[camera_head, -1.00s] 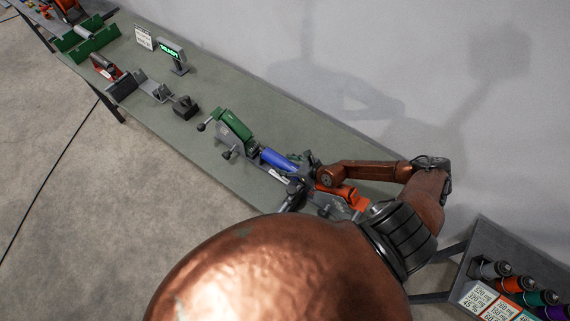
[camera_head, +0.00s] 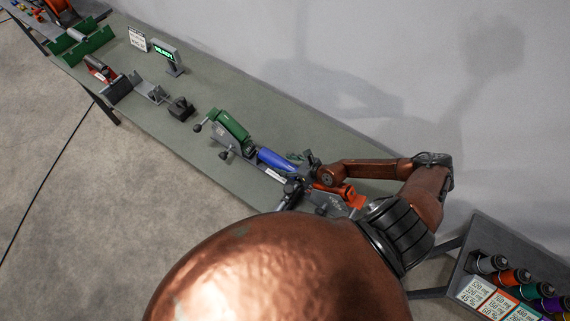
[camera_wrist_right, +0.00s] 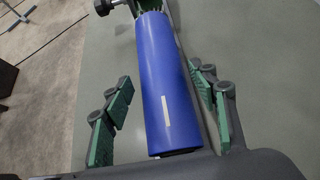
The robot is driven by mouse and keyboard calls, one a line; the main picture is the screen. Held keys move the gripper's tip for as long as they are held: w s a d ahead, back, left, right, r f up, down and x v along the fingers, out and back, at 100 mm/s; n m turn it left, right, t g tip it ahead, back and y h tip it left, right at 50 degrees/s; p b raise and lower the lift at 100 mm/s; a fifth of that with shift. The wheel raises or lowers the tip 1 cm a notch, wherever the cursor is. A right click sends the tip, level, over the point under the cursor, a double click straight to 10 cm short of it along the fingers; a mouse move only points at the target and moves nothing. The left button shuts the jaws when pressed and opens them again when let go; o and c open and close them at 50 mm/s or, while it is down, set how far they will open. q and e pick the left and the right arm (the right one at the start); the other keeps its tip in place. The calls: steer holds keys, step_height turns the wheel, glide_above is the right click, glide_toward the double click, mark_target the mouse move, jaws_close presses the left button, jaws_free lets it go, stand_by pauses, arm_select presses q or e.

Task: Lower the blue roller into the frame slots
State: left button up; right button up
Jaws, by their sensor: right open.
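The blue roller (camera_head: 277,160) lies in line with a green cylindrical part (camera_head: 230,124) on the grey frame (camera_head: 222,137). In the right wrist view the roller (camera_wrist_right: 168,85) runs away from the camera, with a pale strip on it. Its far end meets the green part. My right gripper (camera_wrist_right: 163,90) is open, with one green-padded finger on each side of the roller's near half. There is a clear gap on the left and a smaller one on the right. In the head view the right gripper (camera_head: 296,178) is at the roller's near end. Slot seating is hidden. My left gripper is not in view.
A lit display (camera_head: 167,55), a black block (camera_head: 181,108) and a grey bracket (camera_head: 150,90) stand farther along the green-grey table (camera_head: 240,85). A wall runs along its back edge. A side stand (camera_head: 455,292) holds several coloured rollers at lower right.

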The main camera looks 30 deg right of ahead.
steer(key=shift+o, duration=0.7)
steer(key=o, duration=0.4)
steer(key=shift+o, duration=0.2)
steer(key=shift+s+f, duration=0.25)
steer(key=o, duration=0.4)
steer(key=shift+w+r, duration=0.1)
steer(key=shift+w, duration=0.05)
steer(key=shift+o, duration=0.5)
steer(key=shift+o, duration=1.1)
steer(key=shift+r, duration=0.1)
